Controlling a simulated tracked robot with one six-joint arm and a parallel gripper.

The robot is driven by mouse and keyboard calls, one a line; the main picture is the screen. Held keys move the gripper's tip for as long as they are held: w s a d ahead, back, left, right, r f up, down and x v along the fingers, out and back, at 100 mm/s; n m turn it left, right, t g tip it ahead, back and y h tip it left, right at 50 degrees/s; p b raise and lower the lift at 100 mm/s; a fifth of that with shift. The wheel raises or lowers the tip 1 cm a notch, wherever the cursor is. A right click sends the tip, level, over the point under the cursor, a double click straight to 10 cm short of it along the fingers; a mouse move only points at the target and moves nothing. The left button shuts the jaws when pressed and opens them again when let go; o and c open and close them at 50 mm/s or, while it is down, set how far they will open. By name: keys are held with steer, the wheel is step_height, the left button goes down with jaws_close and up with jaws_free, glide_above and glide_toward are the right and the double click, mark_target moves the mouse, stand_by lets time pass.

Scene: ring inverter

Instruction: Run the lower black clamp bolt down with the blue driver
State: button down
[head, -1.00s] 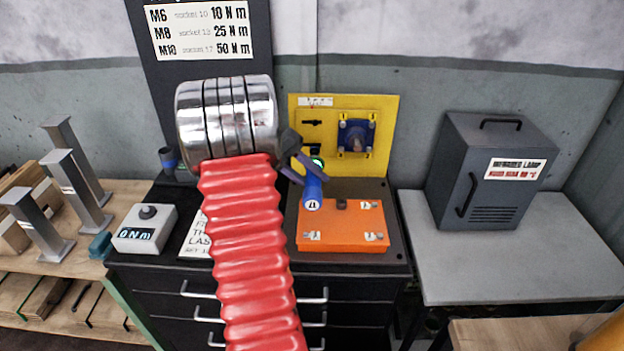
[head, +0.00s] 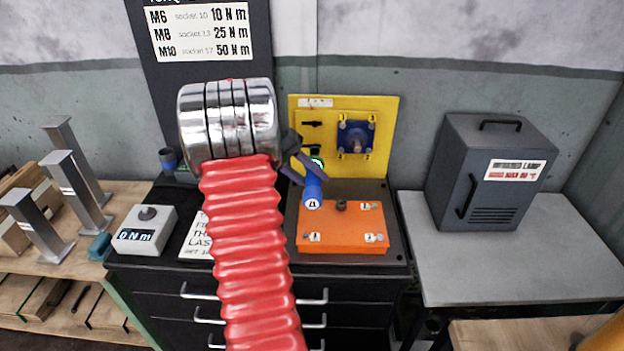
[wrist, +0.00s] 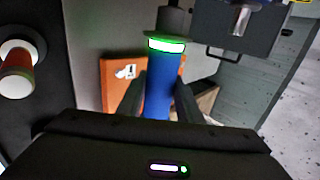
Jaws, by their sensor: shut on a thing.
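The blue driver (head: 313,186) is held in my gripper (head: 301,165) in front of the yellow panel (head: 381,112). Its lit green ring faces the panel side. In the wrist view my gripper (wrist: 157,98) is shut on the blue driver (wrist: 157,86), and the green-white ring shows near the top. On the panel are small black parts (head: 312,123) at its left; one is partly hidden behind my gripper and the driver. I cannot tell whether the driver tip touches a bolt.
An orange box (head: 342,230) with several bolts lies below the panel. A blue square fixture (head: 356,138) is on the panel's right. A grey lamp cabinet (head: 489,170) stands at right. A torque readout box (head: 146,229) stands at left. The grey table front is clear.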

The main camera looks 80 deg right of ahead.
mark_target(308, 182)
steer(key=shift+w+d+r, duration=0.15)
steer(key=shift+w+d, duration=0.05)
steer(key=shift+d, duration=0.65)
stand_by(2.1)
steer(key=shift+a, duration=0.15)
steer(key=shift+s+a, duration=0.2)
steer(key=shift+a, duration=0.6)
steer(key=shift+s+a, duration=0.15)
steer(key=shift+a, duration=0.6)
steer(key=shift+s+a, duration=0.2)
steer(key=shift+a, duration=0.6)
